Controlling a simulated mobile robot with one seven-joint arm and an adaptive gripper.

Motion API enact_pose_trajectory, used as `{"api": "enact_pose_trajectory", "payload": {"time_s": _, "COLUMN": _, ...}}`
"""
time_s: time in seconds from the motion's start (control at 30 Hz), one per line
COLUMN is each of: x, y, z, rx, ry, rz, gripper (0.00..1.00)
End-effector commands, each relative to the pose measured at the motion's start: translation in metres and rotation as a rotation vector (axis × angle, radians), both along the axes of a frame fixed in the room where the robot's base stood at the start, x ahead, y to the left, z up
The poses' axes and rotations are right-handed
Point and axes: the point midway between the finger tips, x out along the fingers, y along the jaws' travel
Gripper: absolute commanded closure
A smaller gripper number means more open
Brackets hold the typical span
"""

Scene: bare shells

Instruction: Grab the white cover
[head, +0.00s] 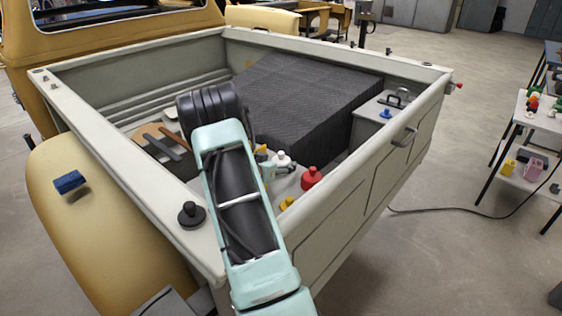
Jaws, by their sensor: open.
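I cannot make out a clear white cover in the head view. A small white item with a rounded top (282,160) stands in the truck bed, just right of my arm; I cannot tell if it is the cover. My teal and black arm reaches from the bottom edge into the bed and hides part of its floor. The arm ends in view at a dark rounded joint; my gripper's fingers do not show.
The bed's pale side wall (345,205) rises right of my arm. A red container (312,177) stands near the white item. A large dark ridged block (305,100) fills the bed's middle. A black knob (191,214) is on the near rim, and a blue brush (70,182) on the fender.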

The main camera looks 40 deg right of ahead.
Motion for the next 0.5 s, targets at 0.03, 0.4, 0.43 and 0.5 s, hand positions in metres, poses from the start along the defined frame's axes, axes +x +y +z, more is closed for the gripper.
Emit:
{"api": "enact_pose_trajectory", "payload": {"time_s": 0.03, "x": 0.002, "y": -0.005, "z": -0.002, "rx": 0.001, "ry": 0.001, "rz": -0.001, "gripper": 0.23}}
{"api": "enact_pose_trajectory", "payload": {"time_s": 0.4, "x": 0.009, "y": -0.021, "z": -0.01, "rx": 0.0, "ry": -0.001, "rz": 0.001, "gripper": 0.23}}
{"api": "enact_pose_trajectory", "payload": {"time_s": 0.43, "x": 0.009, "y": -0.021, "z": -0.01, "rx": 0.0, "ry": -0.001, "rz": 0.001, "gripper": 0.23}}
{"api": "enact_pose_trajectory", "payload": {"time_s": 0.5, "x": 0.009, "y": -0.021, "z": -0.01, "rx": 0.0, "ry": -0.001, "rz": 0.001, "gripper": 0.25}}
